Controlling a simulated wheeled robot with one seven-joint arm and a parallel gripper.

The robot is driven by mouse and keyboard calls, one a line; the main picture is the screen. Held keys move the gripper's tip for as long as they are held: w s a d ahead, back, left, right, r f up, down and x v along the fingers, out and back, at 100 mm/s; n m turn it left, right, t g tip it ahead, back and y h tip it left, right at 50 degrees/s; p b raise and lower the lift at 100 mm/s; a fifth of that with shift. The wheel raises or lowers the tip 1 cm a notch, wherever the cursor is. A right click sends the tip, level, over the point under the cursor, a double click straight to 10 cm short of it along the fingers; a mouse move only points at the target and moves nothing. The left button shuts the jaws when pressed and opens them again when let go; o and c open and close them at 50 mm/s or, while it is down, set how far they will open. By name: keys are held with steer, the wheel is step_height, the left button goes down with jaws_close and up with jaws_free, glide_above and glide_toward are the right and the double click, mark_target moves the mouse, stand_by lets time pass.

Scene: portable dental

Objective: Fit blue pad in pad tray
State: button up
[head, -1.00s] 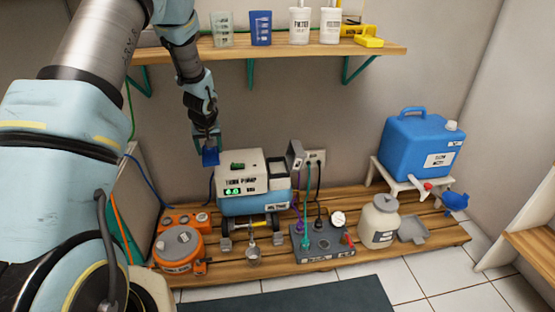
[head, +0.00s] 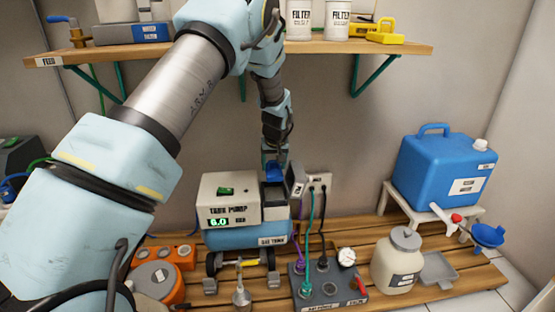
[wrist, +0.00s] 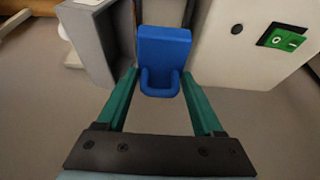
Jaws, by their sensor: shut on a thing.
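The blue pad (wrist: 164,46) has a loop handle at its near end. My gripper (wrist: 160,78) is shut on it, with teal fingers on both sides of the handle. In the head view the pad (head: 275,171) is low between the fingers, at the right end of the tank pump (head: 228,204). A grey, dark-fronted holder (head: 275,196) directly under the pad looks like the pad tray. The pad hides its inside, and I cannot tell whether the pad is touching it or just above it.
A grey upright box (wrist: 92,42) stands close left of the pad in the wrist view. The pump's white top with a green switch (wrist: 287,39) is close on the right. Cables (head: 309,225) rise from a grey power block (head: 328,281). A shelf (head: 200,50) hangs above.

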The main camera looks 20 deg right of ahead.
steer(key=shift+w+d+f, duration=0.1)
steer(key=shift+f, duration=0.2)
step_height(320, 180, down, 5)
steer(key=b, duration=0.4)
steer(key=shift+f, duration=0.2)
stand_by(0.4)
steer(key=shift+f+b, duration=0.65)
steer(key=shift+f, duration=0.65)
stand_by(1.0)
